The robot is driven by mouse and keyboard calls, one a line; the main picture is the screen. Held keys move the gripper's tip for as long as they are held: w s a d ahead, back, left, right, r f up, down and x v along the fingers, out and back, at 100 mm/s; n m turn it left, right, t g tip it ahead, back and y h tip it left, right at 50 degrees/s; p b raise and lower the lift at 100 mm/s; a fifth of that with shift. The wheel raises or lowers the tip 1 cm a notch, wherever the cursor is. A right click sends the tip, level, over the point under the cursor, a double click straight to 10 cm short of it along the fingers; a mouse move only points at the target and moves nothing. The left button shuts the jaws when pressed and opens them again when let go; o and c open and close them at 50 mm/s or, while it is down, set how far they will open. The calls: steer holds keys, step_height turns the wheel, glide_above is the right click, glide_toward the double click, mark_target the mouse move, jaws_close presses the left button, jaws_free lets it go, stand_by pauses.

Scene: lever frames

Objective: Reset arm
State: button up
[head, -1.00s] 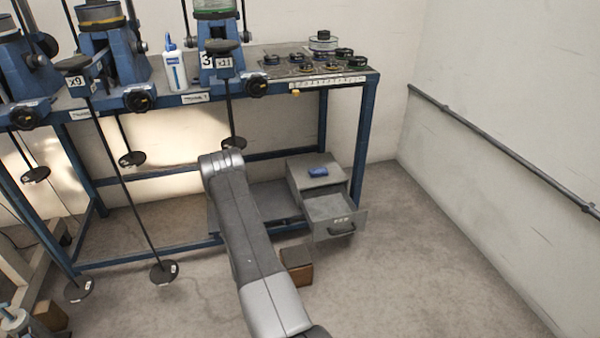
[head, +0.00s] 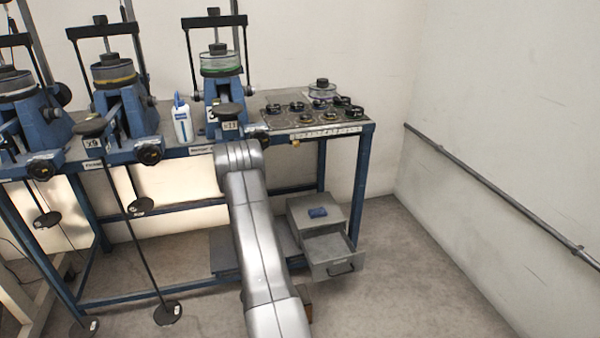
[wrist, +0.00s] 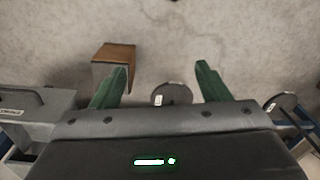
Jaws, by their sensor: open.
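My arm (head: 258,240) reaches forward in the head view, toward the blue bench, with its far end in front of the rightmost lever frame (head: 222,85). My gripper (wrist: 160,85) shows in the wrist view with its two green fingers spread apart and nothing between them. The fingers are above the floor. In the head view the gripper itself is hidden behind the arm.
The blue bench (head: 368,180) carries lever frames, a white bottle (head: 182,120) and several black round parts (head: 320,105). Below stands a grey cabinet (head: 310,220) with an open drawer (head: 335,258). A brown box (wrist: 115,55) and a round weight plate (wrist: 172,93) show in the wrist view. Floor at right is clear.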

step_height(320, 180, up, 8)
steer(key=w+d+m+p, duration=0.1)
steer(key=p, duration=0.2)
steer(key=shift+w+d, duration=0.15)
steer(key=shift+d, duration=0.15)
